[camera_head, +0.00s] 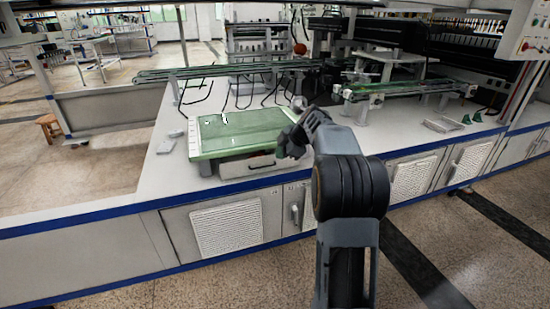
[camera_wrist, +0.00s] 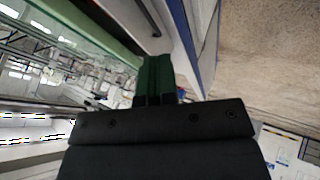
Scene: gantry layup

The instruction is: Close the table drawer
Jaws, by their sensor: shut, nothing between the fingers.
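A small low table with a green top (camera_head: 236,131) stands on the white bench. Its pale drawer front (camera_head: 240,166), with a dark handle (camera_head: 262,167), faces the bench's front edge. The drawer seems to stick out a little, but I cannot tell how far. My gripper (camera_head: 282,152) is at the drawer's right end, partly in front of it. In the wrist view, my gripper's green fingers (camera_wrist: 157,68) are together with nothing between them. The drawer front (camera_wrist: 172,22) and dark handle (camera_wrist: 149,16) lie beyond the fingertips; contact is unclear.
The white bench (camera_head: 165,190) has a blue front edge, with cabinets below it. Small grey pieces (camera_head: 167,146) lie left of the table. Green-railed conveyors (camera_head: 400,89) stand behind and to the right. Open floor (camera_head: 250,285) lies in front.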

